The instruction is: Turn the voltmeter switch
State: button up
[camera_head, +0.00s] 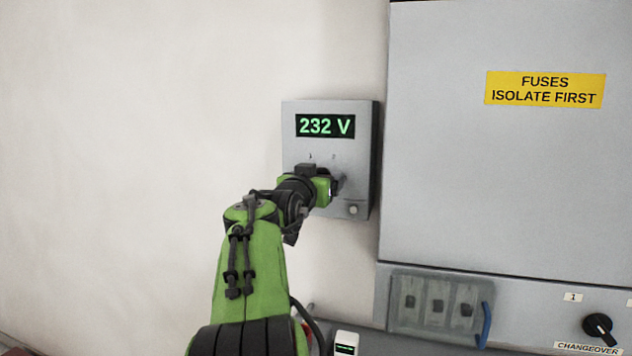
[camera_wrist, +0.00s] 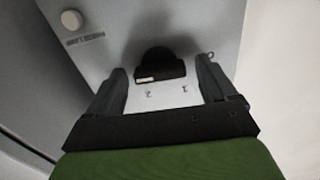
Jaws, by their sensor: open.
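The voltmeter is a grey wall box (camera_head: 364,140) with a green display (camera_head: 325,126) reading 232 V. Small marks 1 and 2 show below the display. My gripper (camera_head: 340,184) is in front of the lower half of the box and mostly hides the switch there. In the wrist view the switch is a black rounded knob (camera_wrist: 160,64) with a small white mark on its near edge. My gripper (camera_wrist: 162,72) is open, with one finger to each side of the knob. Gaps show on both sides. How deep the fingers reach around it I cannot tell.
A pale round button (camera_head: 353,210) is at the box's lower right; it also shows in the wrist view (camera_wrist: 72,20). A large grey cabinet (camera_head: 450,180) stands close on the right, with a changeover knob (camera_head: 598,326) and a blue handle (camera_head: 486,324). The wall at left is bare.

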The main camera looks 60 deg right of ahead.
jog(key=s+a+b, duration=0.1)
jog(key=s+a, duration=0.1)
jog(key=a, duration=1.3)
jog(key=shift+s+a, duration=0.25)
jog(key=shift+a, duration=0.05)
jog(key=shift+w, duration=0.15)
jog(key=w+a+f+n+t+y+p, duration=0.3)
jog(key=a+f+n+y, duration=0.25)
jog(key=a, duration=0.35)
jog(key=w+a+f+n+t+y+p, duration=0.25)
jog(key=a+f+n+y, duration=0.3)
jog(key=a, duration=0.35)
jog(key=s+a+f+n+g+y+p, duration=0.1)
jog(key=s+a+f+n+y, duration=0.1)
jog(key=a, duration=0.5)
jog(key=s+a+f+n+g+y+p, duration=0.1)
jog(key=s+a+f+n+y, duration=0.2)
jog(key=s+a+f, duration=0.4)
jog(key=shift+s+a+f+g+y, duration=0.25)
jog(key=shift+a+f+g+y, duration=0.1)
jog(key=shift+f+y, duration=0.5)
jog(key=shift+d+r, duration=0.1)
